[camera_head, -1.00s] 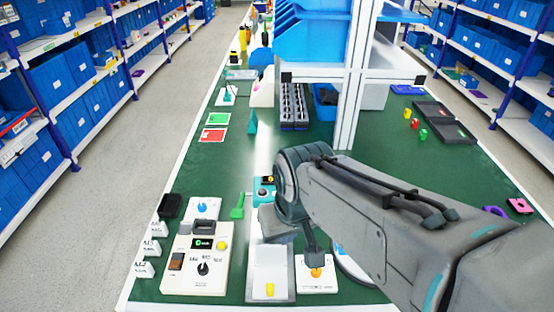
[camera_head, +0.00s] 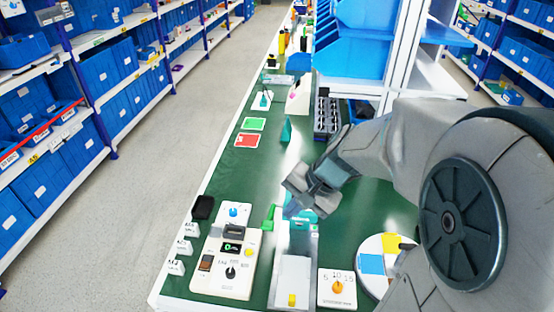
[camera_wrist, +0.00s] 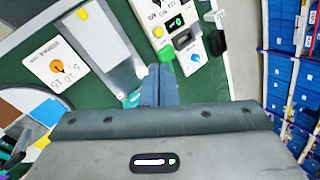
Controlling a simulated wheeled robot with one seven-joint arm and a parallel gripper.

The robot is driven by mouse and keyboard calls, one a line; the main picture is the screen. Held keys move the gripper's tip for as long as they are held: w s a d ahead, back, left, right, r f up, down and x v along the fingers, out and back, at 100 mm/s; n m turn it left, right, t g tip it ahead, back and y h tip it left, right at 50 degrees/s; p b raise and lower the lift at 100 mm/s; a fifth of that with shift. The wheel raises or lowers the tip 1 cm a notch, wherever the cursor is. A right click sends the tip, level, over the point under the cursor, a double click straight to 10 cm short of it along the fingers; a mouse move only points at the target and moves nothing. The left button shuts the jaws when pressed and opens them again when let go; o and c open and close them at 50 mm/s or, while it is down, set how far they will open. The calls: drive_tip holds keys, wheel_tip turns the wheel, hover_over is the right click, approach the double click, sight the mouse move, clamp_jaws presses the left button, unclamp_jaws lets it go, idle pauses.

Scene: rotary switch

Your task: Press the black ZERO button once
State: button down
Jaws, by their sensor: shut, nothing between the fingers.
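I cannot make out a black ZERO button or its lettering in either view. A white control panel (camera_head: 226,262) at the near left of the bench carries a green-lit display (camera_head: 232,247), a black knob (camera_head: 230,272), a yellow button (camera_head: 249,253) and a brown rocker switch (camera_head: 206,263). It shows partly at the top of the wrist view (camera_wrist: 170,8). My gripper (camera_wrist: 160,68) is shut and empty, its tips pointing toward the bench near a green part (camera_wrist: 167,53). In the head view my wrist hangs right of and behind the panel, partly covering a teal device (camera_head: 308,214).
A pale tray with a yellow block (camera_head: 292,300) and a white plate with an orange dial (camera_head: 337,287) stand right of the panel. A blue dial unit (camera_head: 234,213) and a black box (camera_head: 203,207) lie behind it. A shelf frame stands at the back right.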

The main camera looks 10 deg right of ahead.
drive_tip(key=w+d+m+t+y+p, duration=0.2)
drive_tip(key=w+d+m+t+p, duration=0.1)
drive_tip(key=w+m, duration=0.5)
drive_tip(key=w+d, duration=0.1)
drive_tip(key=w, duration=0.2)
drive_tip(key=shift+d+r+m+p, duration=0.15)
drive_tip(key=shift+r+m+p, duration=0.1)
drive_tip(key=shift+m+p, duration=0.1)
wheel_tip(320, 180, down, 8)
drive_tip(key=b, duration=0.5)
drive_tip(key=shift+r+b, duration=0.2)
drive_tip(key=shift+b, duration=0.15)
drive_tip(key=shift+f+b, duration=0.6)
drive_tip(key=shift+f, duration=0.1)
idle(0.5)
drive_tip(key=shift+f+b, duration=0.3)
drive_tip(key=shift+b, duration=0.3)
